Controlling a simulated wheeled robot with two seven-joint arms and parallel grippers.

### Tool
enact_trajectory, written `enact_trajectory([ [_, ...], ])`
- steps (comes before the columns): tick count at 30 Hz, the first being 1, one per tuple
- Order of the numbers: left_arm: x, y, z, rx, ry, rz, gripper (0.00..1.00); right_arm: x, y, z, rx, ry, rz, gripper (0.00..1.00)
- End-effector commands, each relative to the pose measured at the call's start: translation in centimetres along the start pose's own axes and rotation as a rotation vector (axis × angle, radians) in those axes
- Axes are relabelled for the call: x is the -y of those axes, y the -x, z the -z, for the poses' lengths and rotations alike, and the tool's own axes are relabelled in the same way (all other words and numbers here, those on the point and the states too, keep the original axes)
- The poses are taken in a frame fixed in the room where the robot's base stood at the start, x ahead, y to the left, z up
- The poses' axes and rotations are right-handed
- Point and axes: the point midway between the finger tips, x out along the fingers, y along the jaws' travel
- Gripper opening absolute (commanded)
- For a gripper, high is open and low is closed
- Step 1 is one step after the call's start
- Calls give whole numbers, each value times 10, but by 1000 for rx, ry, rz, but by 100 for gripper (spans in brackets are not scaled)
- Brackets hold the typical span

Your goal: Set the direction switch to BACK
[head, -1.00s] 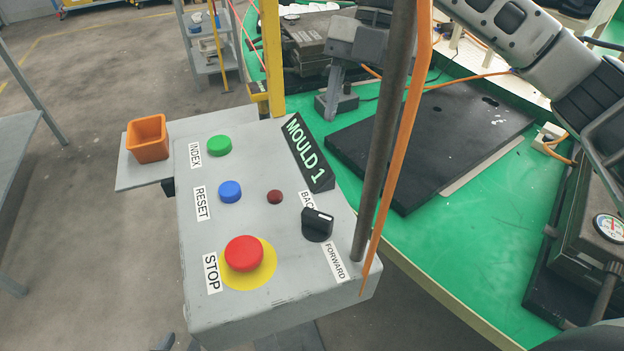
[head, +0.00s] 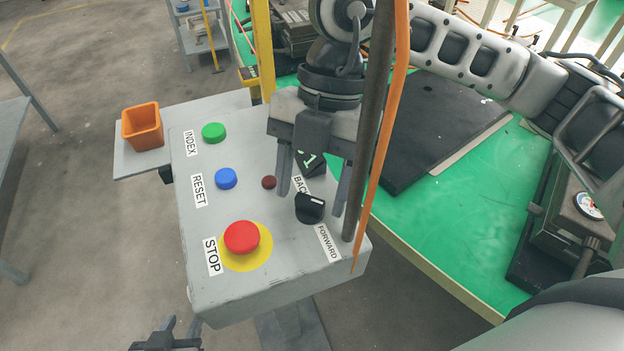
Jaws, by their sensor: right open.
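The direction switch (head: 310,209) is a black knob with a white mark on the grey control panel (head: 215,283). The BACK label (head: 299,185) is above it, partly covered by my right gripper, and the FORWARD label (head: 328,243) is below it. I cannot tell which label the knob points to. My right gripper (head: 312,201) is open, fingers down, with one finger on each side of the knob in this view. Contact with the knob is not clear. My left gripper (head: 182,322) shows only partly at the bottom edge, away from the switch; its opening is unclear.
A red STOP button (head: 241,237), blue RESET button (head: 226,178), green INDEX button (head: 214,132) and small dark red lamp (head: 268,182) share the panel. A dark pole (head: 369,130) and orange strip (head: 388,130) stand close right of the switch. An orange bin (head: 142,127) sits left.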

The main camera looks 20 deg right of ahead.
Motion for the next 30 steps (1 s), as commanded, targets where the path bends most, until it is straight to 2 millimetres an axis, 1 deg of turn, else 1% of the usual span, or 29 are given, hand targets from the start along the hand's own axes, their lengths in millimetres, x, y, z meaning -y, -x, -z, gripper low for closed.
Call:
enact_trajectory([
  [3, 1, -1, 3, -5, -1, 1, 36, 0, -5, 0, 1, 1, 0, 56],
  [11, 2, 0, 2, -4, -3, 2, 36, 0, -6, 0, 1, 2, 0, 56],
  [12, 2, 0, 2, -4, -3, 2, 36, 0, -6, 0, 1, 2, 0, 45],
  [14, 2, 0, 2, -3, -4, 2, 36, 0, -6, 0, 1, 2, 0, 29],
  [15, 2, 0, 1, -3, -4, 2, 36, 0, -6, 0, 1, 2, 0, 17],
  [16, 2, 0, 1, -2, -4, 2, 36, 0, -6, 0, 1, 2, 0, 12],
  [23, 1, 1, -3, 5, -3, 1, 36, 0, -6, 0, 1, 10, 3, 12],
  [30, 1, -1, -7, 8, -2, -1, 36, -1, -7, 0, 0, 85, 35, 12],
])
